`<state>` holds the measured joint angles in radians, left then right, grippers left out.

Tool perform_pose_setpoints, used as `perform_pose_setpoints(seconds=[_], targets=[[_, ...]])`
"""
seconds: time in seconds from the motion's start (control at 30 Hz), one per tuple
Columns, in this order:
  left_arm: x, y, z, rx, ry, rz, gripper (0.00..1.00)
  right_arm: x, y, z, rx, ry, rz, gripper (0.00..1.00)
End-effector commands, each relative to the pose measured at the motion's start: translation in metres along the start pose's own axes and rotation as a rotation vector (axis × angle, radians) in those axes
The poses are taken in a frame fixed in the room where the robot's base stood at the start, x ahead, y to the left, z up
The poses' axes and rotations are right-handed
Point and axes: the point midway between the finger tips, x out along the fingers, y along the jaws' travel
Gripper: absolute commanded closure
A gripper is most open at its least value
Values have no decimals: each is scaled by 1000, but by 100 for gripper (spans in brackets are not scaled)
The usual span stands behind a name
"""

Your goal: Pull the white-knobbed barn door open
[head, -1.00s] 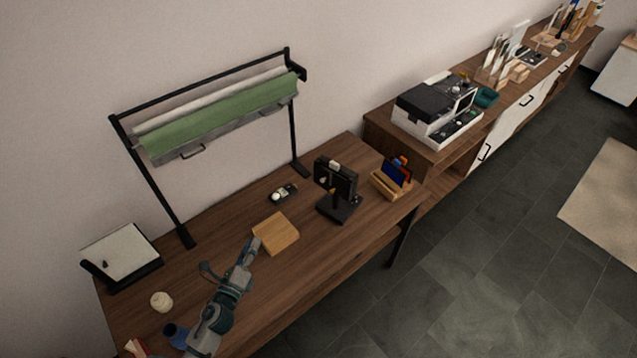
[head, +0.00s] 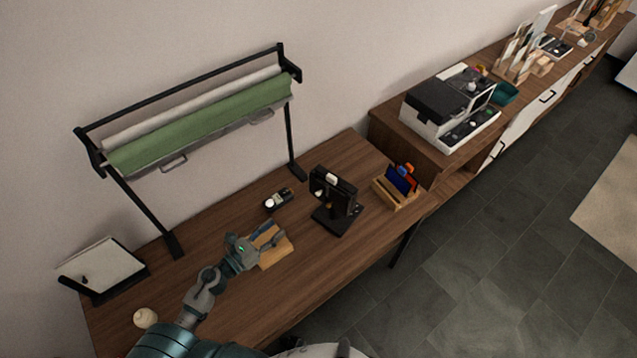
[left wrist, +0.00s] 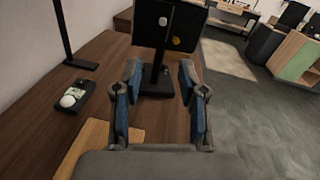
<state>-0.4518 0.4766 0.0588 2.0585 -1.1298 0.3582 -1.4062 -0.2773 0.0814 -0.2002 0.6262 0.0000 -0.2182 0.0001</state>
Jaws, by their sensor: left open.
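A black stand-mounted device (head: 343,195) stands on the wooden table, right of the middle. Its dark panel also shows at the top of the left wrist view (left wrist: 178,22), partly cut off. My right gripper is out of view.
A small dark device with a white knob (head: 278,200) lies left of the stand. A wooden holder with coloured cards (head: 398,192) stands to its right. A black frame with a green roll (head: 200,125) rises behind. The table's front edge is near.

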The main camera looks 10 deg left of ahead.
Motion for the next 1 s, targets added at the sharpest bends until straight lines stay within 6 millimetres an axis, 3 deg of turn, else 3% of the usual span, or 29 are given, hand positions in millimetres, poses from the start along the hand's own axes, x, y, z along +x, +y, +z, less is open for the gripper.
perform_pose_setpoints(seconds=[0.17,0.37,0.7,1.0], targets=[[20,0,3,-1,-4,0,59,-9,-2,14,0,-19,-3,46],[67,1,5,-3,-3,0,59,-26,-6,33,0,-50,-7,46],[143,1,2,-4,-2,1,59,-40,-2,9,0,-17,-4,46],[172,1,0,-4,0,0,59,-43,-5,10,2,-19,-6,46]])
